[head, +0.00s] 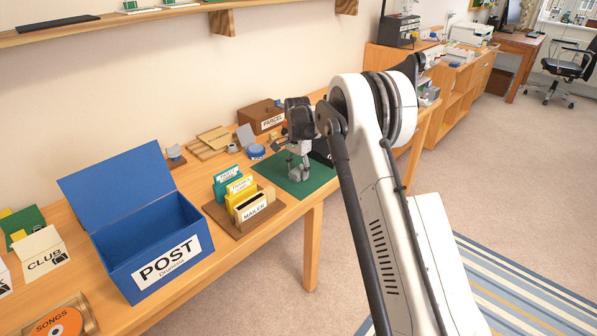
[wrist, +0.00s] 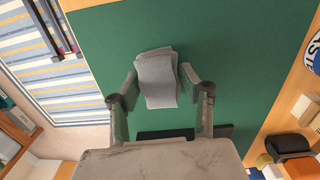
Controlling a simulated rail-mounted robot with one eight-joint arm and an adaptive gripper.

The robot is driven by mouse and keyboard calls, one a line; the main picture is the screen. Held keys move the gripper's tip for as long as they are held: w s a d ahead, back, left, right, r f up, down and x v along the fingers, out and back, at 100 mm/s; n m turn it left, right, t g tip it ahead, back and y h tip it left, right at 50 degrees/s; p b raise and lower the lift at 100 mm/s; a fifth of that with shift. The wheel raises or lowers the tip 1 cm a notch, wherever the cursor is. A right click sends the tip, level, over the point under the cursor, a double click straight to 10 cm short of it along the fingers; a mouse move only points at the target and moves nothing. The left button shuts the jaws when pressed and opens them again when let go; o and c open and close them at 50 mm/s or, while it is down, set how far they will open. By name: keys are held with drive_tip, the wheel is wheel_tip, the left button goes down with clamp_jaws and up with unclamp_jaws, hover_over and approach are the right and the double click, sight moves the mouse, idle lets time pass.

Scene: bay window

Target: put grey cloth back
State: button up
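The grey cloth (wrist: 158,80) is a small folded piece over the green mat (wrist: 230,60) in the wrist view. My gripper (wrist: 158,77) has its two fingers apart, one on each side of the cloth, with the tips very close to its edges. I cannot tell whether they touch it. In the head view my gripper (head: 298,172) points down over the green mat (head: 322,180) on the wooden bench. The cloth cannot be told apart from the fingers there.
A wooden stand with MAILER cards (head: 252,208) is left of the mat. The open blue POST box (head: 165,262) is farther left. A brown PARCEL box (head: 262,116) and a blue tape roll (head: 256,151) lie behind. A wall shelf (head: 110,28) runs above.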

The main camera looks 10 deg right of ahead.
drive_tip(key=o, duration=0.5)
drive_tip(key=shift+c, duration=0.2)
wheel_tip(320, 180, up, 12)
drive_tip(key=s+r+n+t, duration=0.2)
drive_tip(key=s+r+n, duration=0.1)
drive_tip(key=s+r, duration=0.8)
drive_tip(key=s+r+n+t, duration=0.25)
drive_tip(key=s+r, duration=0.45)
drive_tip(key=s, duration=0.5)
drive_tip(key=s+f+n+t, duration=0.1)
drive_tip(key=s+f+n, duration=0.1)
drive_tip(key=s, duration=1.1)
drive_tip(key=s+f+n+t, duration=0.2)
drive_tip(key=s+f, duration=0.3)
drive_tip(key=s, duration=0.8)
drive_tip(key=shift+f+n, duration=0.25)
drive_tip(key=shift+n, duration=0.5)
